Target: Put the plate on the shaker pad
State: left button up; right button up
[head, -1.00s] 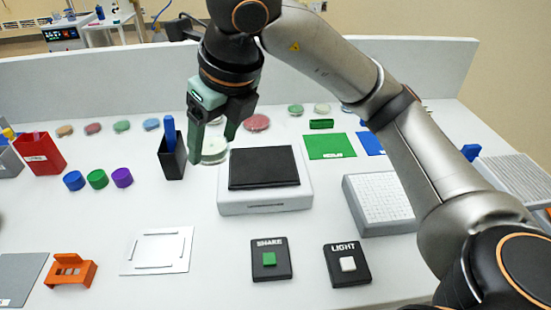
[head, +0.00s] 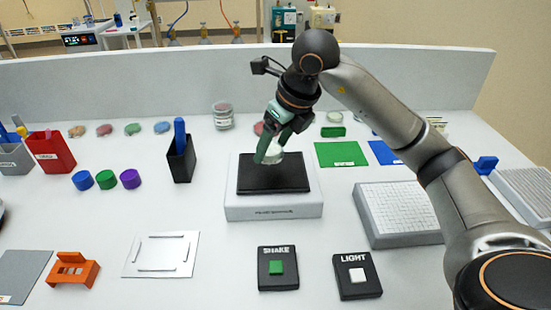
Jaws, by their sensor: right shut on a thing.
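The shaker is a pale box with a black pad (head: 273,181) on top, in the middle of the table in the head view. My right gripper (head: 271,146) is over the rear of the pad, tilted, and shut on a pale, clear round plate (head: 274,156). The fingers partly hide the plate. I cannot tell whether the plate touches the pad or is just above it. My left gripper is not in view.
A black holder (head: 181,164) with a blue item stands left of the shaker. A stack of dishes (head: 223,118) is behind it. Green (head: 341,154) and blue mats lie right. The SHAKE (head: 278,282) and LIGHT (head: 356,288) button boxes stand in front.

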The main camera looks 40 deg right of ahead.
jog(key=shift+w+d+f, duration=0.1)
jog(key=shift+d+f, duration=0.1)
jog(key=shift+f, duration=0.8)
jog(key=shift+w+d+f, duration=0.1)
jog(key=shift+d+f, duration=0.05)
jog(key=shift+f, duration=0.85)
jog(key=shift+f, duration=0.1)
jog(key=o, duration=1.3)
jog(key=shift+s, duration=0.1)
jog(key=shift+r, duration=0.35)
jog(key=p+v, duration=0.1)
jog(key=v, duration=1)
jog(key=shift+r, duration=0.25)
jog(key=shift+s+d, duration=0.1)
jog(key=shift+s, duration=0.05)
